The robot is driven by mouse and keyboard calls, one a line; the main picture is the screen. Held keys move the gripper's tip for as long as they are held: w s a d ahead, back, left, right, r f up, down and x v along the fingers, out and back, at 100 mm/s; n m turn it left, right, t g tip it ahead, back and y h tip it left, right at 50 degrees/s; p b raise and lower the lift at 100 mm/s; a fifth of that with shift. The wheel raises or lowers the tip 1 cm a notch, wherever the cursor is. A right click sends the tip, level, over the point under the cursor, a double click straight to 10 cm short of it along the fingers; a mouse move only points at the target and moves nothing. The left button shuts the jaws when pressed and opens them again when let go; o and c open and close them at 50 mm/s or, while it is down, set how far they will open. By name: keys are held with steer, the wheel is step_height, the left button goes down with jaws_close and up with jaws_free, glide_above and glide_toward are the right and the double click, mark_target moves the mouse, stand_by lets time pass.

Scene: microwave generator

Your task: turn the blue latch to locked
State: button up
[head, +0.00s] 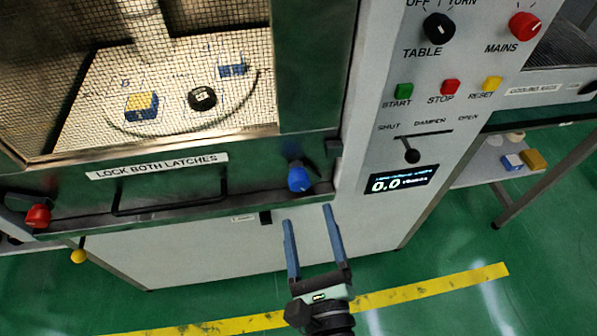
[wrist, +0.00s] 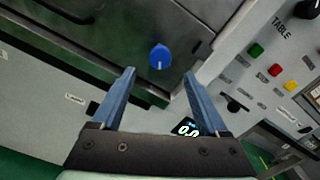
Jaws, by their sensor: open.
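The blue latch (head: 299,177) is a rounded knob at the lower right of the microwave door, below the "LOCK BOTH LATCHES" label (head: 158,166). In the wrist view the blue latch (wrist: 160,57) lies ahead of the fingertips, about midway between them, with a pale mark pointing down the picture. My gripper (head: 307,214) is open and empty, below and in front of the latch in the head view. Its two blue fingers show in the wrist view (wrist: 158,73), apart from the latch. A red latch (head: 38,216) sits at the door's lower left.
A door handle (head: 170,199) runs between the latches. The control panel with knobs, buttons, a damper lever (head: 411,155) and a display (head: 402,180) is to the right. A yellow ball (head: 78,256) hangs below the red latch. The floor in front shows a yellow stripe.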

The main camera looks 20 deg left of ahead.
mark_target(300, 187)
steer(key=x, duration=0.9)
steer(key=shift+w+a+p, duration=0.1)
steer(key=shift+p, duration=0.2)
jaws_close()
